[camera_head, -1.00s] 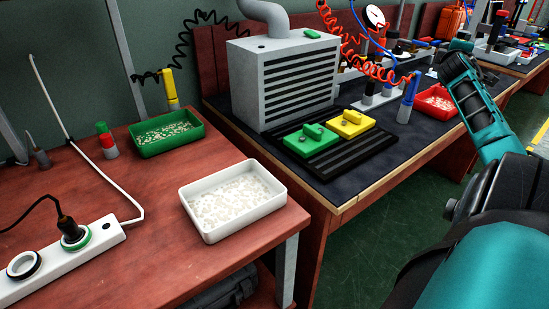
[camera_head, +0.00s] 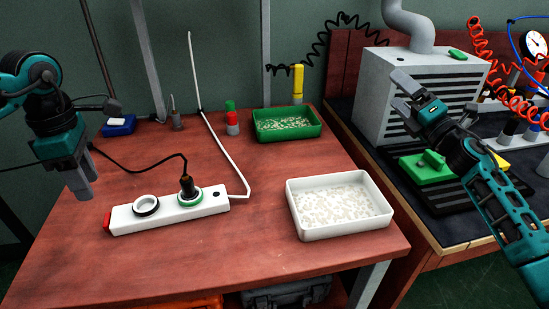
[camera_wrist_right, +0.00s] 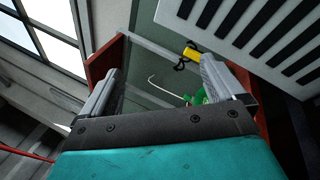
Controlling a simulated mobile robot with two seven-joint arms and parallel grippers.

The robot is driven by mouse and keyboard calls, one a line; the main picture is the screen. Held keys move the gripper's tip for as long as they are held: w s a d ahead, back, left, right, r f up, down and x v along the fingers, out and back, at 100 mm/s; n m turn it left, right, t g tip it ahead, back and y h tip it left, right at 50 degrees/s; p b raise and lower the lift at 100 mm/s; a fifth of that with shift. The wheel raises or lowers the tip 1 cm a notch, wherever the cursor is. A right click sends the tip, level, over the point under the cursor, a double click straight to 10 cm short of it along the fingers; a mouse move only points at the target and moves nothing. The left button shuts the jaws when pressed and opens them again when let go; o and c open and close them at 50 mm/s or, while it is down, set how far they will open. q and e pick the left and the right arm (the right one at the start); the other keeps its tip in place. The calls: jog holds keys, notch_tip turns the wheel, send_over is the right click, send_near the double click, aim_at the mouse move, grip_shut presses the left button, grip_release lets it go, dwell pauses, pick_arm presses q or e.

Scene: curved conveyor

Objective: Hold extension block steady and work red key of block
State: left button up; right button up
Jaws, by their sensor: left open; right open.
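The white extension block (camera_head: 166,211) lies on the reddish table at the left in the head view. Its red key (camera_head: 106,222) is at the block's left end. A dark plug with a cord sits in the green-ringed socket (camera_head: 190,196); the black-ringed socket (camera_head: 146,205) is empty. My left gripper (camera_head: 84,190) points down, open, to the left of the block and apart from it. My right gripper (camera_head: 398,92) is open and empty in front of the grey vented box; its two fingers also show in the right wrist view (camera_wrist_right: 165,88).
A white tray (camera_head: 298,226) of pale pieces stands right of the block. A green tray (camera_head: 318,130) stands at the back. A white cable (camera_head: 222,150) rises from the block's right end. The grey vented box (camera_head: 372,95) stands at the right. The table's front is clear.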

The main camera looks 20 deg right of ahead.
jog(key=w+a+f+n+g+y, duration=0.25)
jog(key=a+n+g+y, duration=0.2)
jog(key=a+n, duration=0.4)
jog(key=w+a+f+n+g+y, duration=0.25)
jog(key=a+n+y, duration=0.35)
jog(key=a, duration=0.5)
jog(key=n+g, duration=1.2)
jog(key=g, duration=0.1)
send_near(201, 192)
jog(key=d, duration=0.1)
jog(key=w+d+r, duration=0.1)
jog(key=d, duration=0.1)
jog(key=shift+w+d+r+y, duration=0.2)
jog(key=shift+w+r+y, duration=0.05)
jog(key=shift+y, duration=0.1)
jog(key=shift+s+a+f+n+g, duration=0.35)
jog(key=shift+a+n+g, duration=0.1)
jog(key=shift+n, duration=0.3)
jog(key=shift+h, duration=0.4)
jog(key=x, duration=1.2)
jog(key=shift+a, duration=0.4)
jog(key=shift+c, duration=0.3)
jog(key=c, duration=1.4)
pick_arm(q)
jog(key=shift+c, duration=0.2)
